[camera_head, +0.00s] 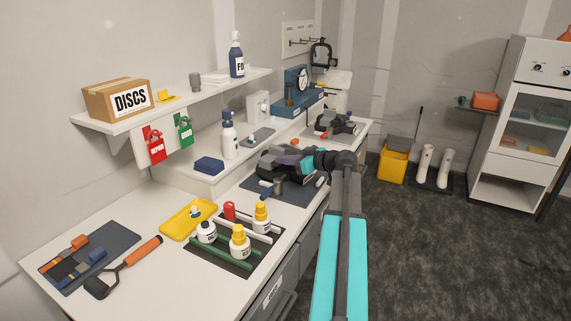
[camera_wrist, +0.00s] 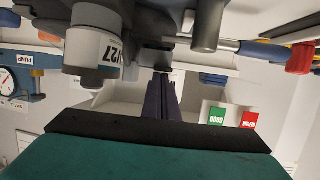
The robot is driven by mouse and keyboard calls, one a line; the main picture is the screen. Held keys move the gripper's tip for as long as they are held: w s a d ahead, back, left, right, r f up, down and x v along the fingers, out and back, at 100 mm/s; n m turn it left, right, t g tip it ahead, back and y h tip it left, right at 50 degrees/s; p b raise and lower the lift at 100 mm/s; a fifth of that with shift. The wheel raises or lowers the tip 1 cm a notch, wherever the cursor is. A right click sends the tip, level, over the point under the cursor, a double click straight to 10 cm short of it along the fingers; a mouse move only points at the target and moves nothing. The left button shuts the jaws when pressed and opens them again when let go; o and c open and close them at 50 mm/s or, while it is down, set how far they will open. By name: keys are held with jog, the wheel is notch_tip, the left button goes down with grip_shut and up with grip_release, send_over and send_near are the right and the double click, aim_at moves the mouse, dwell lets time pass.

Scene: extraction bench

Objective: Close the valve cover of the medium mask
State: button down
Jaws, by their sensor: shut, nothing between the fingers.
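A dark mask (camera_head: 268,166) sits on a dark mat (camera_head: 290,188) on the bench; I cannot read its size. A second dark mask (camera_head: 335,124) sits farther back. My gripper (camera_head: 286,160) reaches in from the right at the nearer mask, its purple fingers shut and empty. In the wrist view, which looks upside down, my gripper (camera_wrist: 161,86) points at dark parts close in front; I cannot tell whether it touches them. A grey and white cylinder (camera_wrist: 96,50) with a label ending in 27 is beside the fingers. I cannot make out the valve cover.
Bottles with yellow caps (camera_head: 240,238) stand on a dark mat in front. A shelf (camera_head: 185,98) hangs above the bench. A yellow tray (camera_head: 188,219) lies at the left.

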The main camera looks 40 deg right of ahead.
jog(key=shift+s+f+b, duration=0.25)
jog(key=shift+f+b, duration=0.3)
jog(key=shift+b, duration=0.4)
jog(key=shift+f+b, duration=0.2)
jog(key=shift+b, duration=0.2)
jog(key=shift+s, duration=0.1)
jog(key=shift+r, duration=0.4)
jog(key=r+b+v, duration=0.2)
jog(key=v, duration=0.9)
